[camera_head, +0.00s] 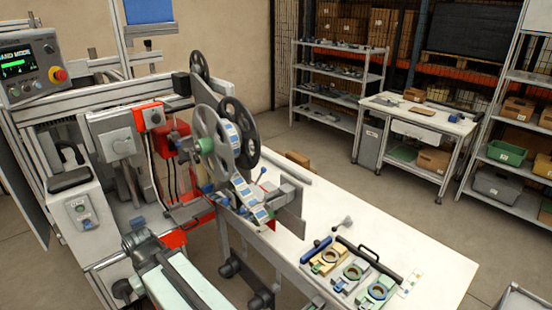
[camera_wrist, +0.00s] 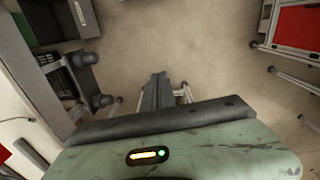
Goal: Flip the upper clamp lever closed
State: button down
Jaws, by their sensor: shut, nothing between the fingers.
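The tape machine shows in the head view, with a grey reel (camera_head: 208,140) on its front and a dark reel (camera_head: 240,132) behind it. A small lever with a blue end (camera_head: 262,172) stands right of the tape path. Another blue part (camera_head: 207,188) sits below the grey reel. I cannot tell which of these, if either, is the upper clamp lever, nor its position. My gripper (camera_wrist: 158,90) shows in the wrist view with its dark fingers together and empty, above bare floor. No lever shows in the wrist view.
A white table (camera_head: 410,245) right of the machine holds several coloured fixtures (camera_head: 352,272), a black bar (camera_head: 368,262) and a small grey knob (camera_head: 345,222). A control panel (camera_head: 30,68) is at upper left. Shelves (camera_head: 335,85) and a cart (camera_head: 415,120) stand behind.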

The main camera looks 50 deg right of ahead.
jog(key=w+d+r+m+t+p, duration=0.1)
jog(key=d+r+p, duration=0.1)
jog(key=r+p, duration=1)
jog(key=w+d+r+m+p, duration=0.1)
jog(key=r+p, duration=1)
jog(key=r, duration=0.3)
jog(key=s+d+r+m+t+y, duration=0.15)
jog(key=d+m, duration=0.35)
jog(key=d, duration=0.8)
jog(key=s+d+r+m+t+y, duration=0.15)
jog(key=d+m, duration=0.45)
jog(key=d, duration=0.7)
jog(key=s+d+r+m+t, duration=0.2)
jog(key=s+d, duration=0.4)
jog(key=d, duration=0.4)
jog(key=s+d+r+m+t+p, duration=0.1)
jog(key=s+d+r+m+t, duration=0.2)
jog(key=s+d+m, duration=0.3)
jog(key=d+r+m, duration=0.1)
jog(key=d, duration=0.4)
jog(key=shift+s+h, duration=0.25)
jog(key=shift+h, duration=0.15)
